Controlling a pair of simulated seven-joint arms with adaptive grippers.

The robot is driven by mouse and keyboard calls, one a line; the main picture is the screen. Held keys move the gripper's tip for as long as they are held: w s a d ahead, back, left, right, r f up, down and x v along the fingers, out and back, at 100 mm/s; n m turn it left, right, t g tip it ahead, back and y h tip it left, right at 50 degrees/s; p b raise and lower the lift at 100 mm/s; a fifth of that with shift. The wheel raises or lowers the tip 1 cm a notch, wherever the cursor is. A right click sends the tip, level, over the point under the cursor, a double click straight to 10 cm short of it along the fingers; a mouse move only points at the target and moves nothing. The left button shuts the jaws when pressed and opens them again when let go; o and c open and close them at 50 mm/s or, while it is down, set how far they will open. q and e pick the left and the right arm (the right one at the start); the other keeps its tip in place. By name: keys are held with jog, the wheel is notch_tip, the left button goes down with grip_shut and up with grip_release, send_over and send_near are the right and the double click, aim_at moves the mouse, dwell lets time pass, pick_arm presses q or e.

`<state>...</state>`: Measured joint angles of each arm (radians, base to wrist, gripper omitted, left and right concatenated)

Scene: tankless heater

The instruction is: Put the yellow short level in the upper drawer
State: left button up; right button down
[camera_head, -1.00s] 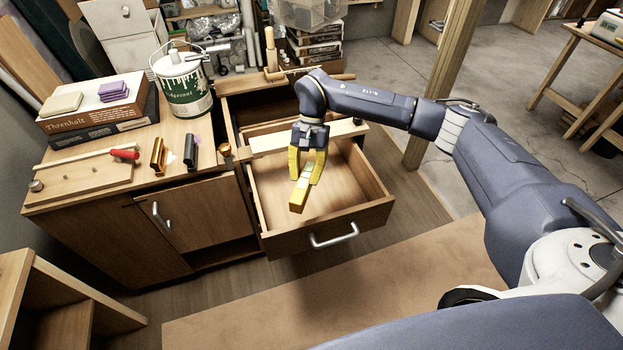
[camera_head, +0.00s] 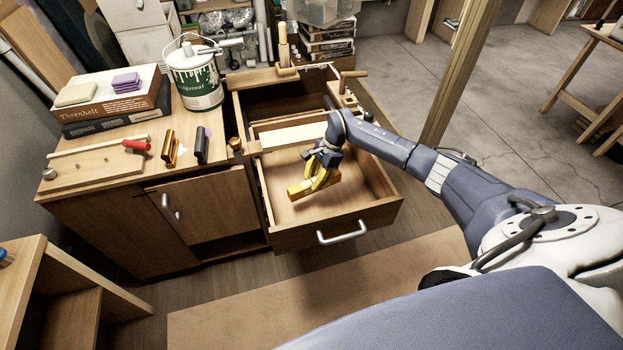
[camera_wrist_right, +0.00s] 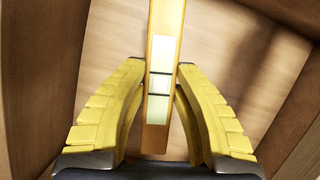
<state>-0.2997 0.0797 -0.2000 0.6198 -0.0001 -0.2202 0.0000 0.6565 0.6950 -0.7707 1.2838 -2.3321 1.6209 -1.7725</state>
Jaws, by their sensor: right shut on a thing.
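The yellow short level (camera_head: 299,190) is inside the open upper drawer (camera_head: 349,225), low over or on its bottom; I cannot tell whether it touches. My right gripper (camera_head: 318,178) is shut on the level, its yellow fingers on both sides of it. In the right wrist view the level (camera_wrist_right: 161,70) runs up the middle between the fingers of my right gripper (camera_wrist_right: 162,95), with the drawer's bottom and walls around it. My left gripper is not in view.
The cabinet top left of the drawer holds a paint can (camera_head: 194,82), stacked boxes (camera_head: 110,100), a board with a red-handled tool (camera_head: 137,146) and small clamps. A wooden post (camera_head: 459,75) stands behind my right arm. The drawer's right part is empty.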

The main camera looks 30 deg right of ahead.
dwell(0.4)
jog(key=shift+f, duration=2.95)
jog(key=shift+f, duration=0.55)
jog(key=c, duration=1.1)
grip_release()
jog(key=shift+o, duration=0.2)
jog(key=shift+v, duration=6)
